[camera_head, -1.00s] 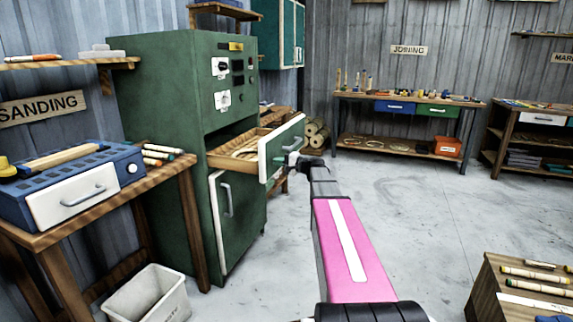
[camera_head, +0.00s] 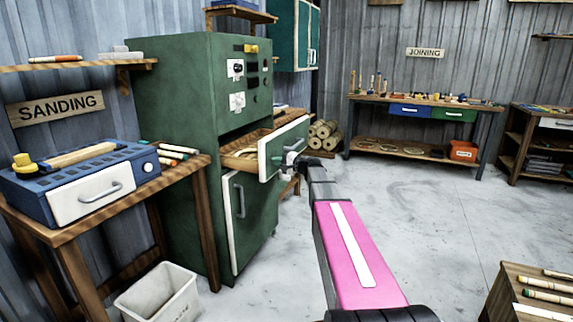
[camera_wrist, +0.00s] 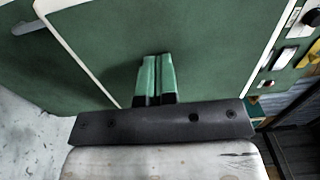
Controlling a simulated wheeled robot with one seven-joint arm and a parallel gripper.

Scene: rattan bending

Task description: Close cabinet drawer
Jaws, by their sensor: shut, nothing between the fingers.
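The green cabinet (camera_head: 170,95) stands left of centre in the head view. Its drawer (camera_head: 242,150) is partly pulled out, with pale curved pieces inside. The drawer's green, white-edged front (camera_head: 272,152) faces right. My gripper (camera_head: 290,160) is at the outer side of this front, near its handle, which is hard to make out. In the wrist view the two green fingers of my gripper (camera_wrist: 155,62) are together and empty, pointing at the green drawer front (camera_wrist: 200,40). I cannot tell exactly whether the fingertips touch it.
Below the drawer is a cabinet door with a handle (camera_head: 240,195). A wooden table (camera_head: 180,175) with a blue sanding unit (camera_head: 40,200) stands at left, with a white bin (camera_head: 160,292) below. The floor (camera_head: 410,215) right of my arm is clear.

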